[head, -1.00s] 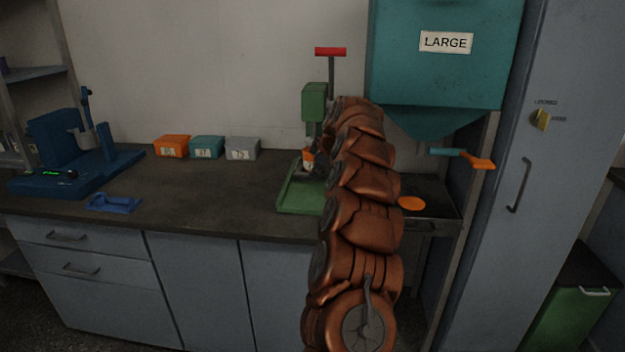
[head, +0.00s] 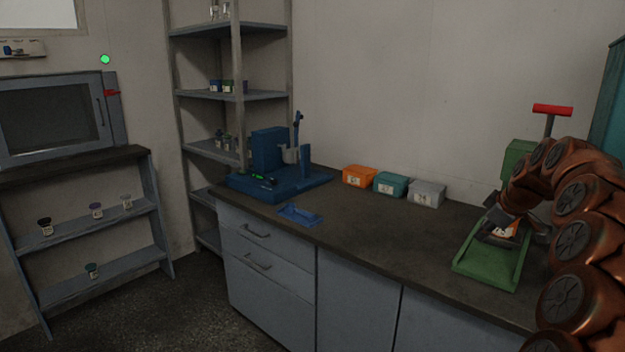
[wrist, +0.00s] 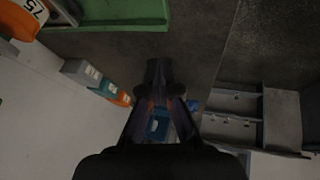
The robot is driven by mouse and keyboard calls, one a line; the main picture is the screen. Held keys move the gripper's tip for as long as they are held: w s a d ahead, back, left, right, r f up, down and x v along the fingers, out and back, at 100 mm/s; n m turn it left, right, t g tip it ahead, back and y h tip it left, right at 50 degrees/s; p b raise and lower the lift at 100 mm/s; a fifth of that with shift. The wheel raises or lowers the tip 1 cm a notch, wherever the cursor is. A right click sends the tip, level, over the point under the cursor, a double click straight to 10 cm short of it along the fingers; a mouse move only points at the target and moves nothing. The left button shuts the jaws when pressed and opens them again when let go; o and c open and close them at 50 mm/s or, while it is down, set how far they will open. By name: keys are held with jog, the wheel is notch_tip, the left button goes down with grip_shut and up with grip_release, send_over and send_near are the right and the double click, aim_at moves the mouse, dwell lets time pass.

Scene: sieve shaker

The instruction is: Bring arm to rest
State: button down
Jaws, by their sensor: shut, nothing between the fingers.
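My arm curves in from the right edge of the head view. My gripper (head: 490,222) is a dark shape low at the green press (head: 492,262), beside an orange labelled container (head: 506,231). In the wrist view the dark fingers of my gripper (wrist: 158,68) come together with nothing held. The edge of the green base (wrist: 110,14) lies beyond the fingertips there, with an orange item marked 75 (wrist: 17,18) in the top left corner. My arm hides part of the press.
Orange (head: 358,176), teal (head: 390,184) and grey (head: 426,193) boxes stand along the wall on the dark counter (head: 380,235). A blue machine (head: 278,165) and blue tray (head: 299,214) are farther left. Shelves and an oven-like cabinet (head: 55,115) stand at left. Floor before the drawers is clear.

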jog(key=s+a+f+m+g+y, duration=0.1)
jog(key=s+a+f+m+g, duration=0.2)
jog(key=s+a, duration=1.8)
jog(key=s+a+f+m+g+h, duration=0.1)
jog(key=s+f+m+g, duration=0.15)
jog(key=s, duration=0.65)
jog(key=s+a+f+m+g, duration=0.15)
jog(key=s+f, duration=0.25)
jog(key=s, duration=0.6)
jog(key=s+a+f+m+g+h, duration=0.15)
jog(key=s+f, duration=0.25)
jog(key=s, duration=0.5)
jog(key=s+p+v, duration=0.2)
jog(key=p+v, duration=1.3)
jog(key=v, duration=0.1)
jog(key=shift+s+r+t, duration=0.15)
jog(key=shift+r+t, duration=0.3)
jog(key=shift+r, duration=0.2)
